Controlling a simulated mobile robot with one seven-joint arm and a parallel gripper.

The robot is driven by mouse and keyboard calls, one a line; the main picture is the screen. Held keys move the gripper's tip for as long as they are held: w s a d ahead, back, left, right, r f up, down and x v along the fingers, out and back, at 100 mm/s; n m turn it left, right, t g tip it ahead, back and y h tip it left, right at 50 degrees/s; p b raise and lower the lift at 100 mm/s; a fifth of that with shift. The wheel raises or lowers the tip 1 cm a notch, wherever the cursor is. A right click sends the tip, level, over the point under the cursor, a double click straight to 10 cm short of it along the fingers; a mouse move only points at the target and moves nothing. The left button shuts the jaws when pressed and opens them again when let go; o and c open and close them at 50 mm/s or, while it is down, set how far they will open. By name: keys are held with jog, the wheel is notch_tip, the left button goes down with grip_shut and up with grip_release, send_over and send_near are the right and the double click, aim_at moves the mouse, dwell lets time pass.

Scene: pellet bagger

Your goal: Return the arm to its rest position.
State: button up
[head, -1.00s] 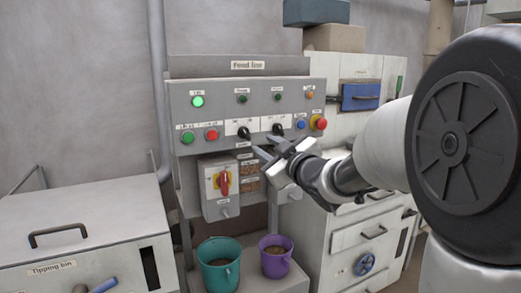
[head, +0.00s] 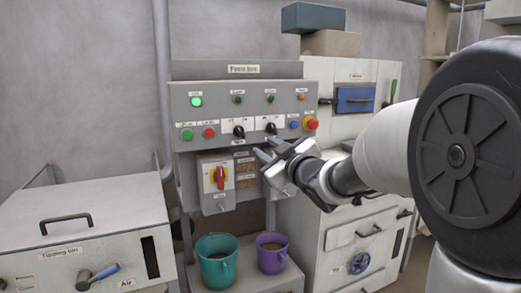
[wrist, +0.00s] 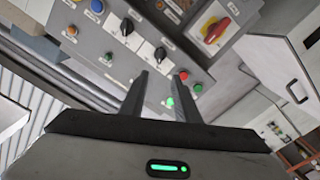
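My gripper (head: 263,148) is held in front of the grey feed line control panel (head: 225,94), on the right half of the head view, just below its black selector knobs. Its two fingers stand apart with nothing between them. In the wrist view the open gripper (wrist: 160,75) points toward the panel, which appears tilted. I cannot tell the exact gap to the panel, but no finger visibly grips a control. My arm reaches in from the right of the head view.
A red rotary switch (head: 220,178) is below the panel. A teal bucket (head: 217,265) and a purple bucket (head: 271,257) stand on a low shelf. The tipping bin (head: 110,225) is at left, and a white cabinet (head: 340,240) at right. Bare wall shows upper left.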

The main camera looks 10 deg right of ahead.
jog(key=s+d+f+m+g+h, duration=0.1)
jog(key=s+f+m+g+h, duration=0.25)
jog(key=s, duration=0.75)
jog(key=s+d+f+m+g+h, duration=0.15)
jog(key=s+f+m+g, duration=0.35)
jog(key=s, duration=0.7)
jog(key=s+d+f+m+g+h, duration=0.1)
jog(key=s+d+f+g, duration=0.1)
jog(key=s+f, duration=0.65)
jog(key=s+r+p, duration=0.2)
jog(key=r+p, duration=1)
jog(key=r, duration=0.1)
jog(key=s+r+g+p, duration=0.1)
jog(key=s+r+p, duration=0.1)
jog(key=r+p, duration=1.1)
jog(key=shift+s+a+r+p, duration=0.3)
jog(key=shift+s+a+r, duration=0.05)
jog(key=shift+a+r, duration=0.1)
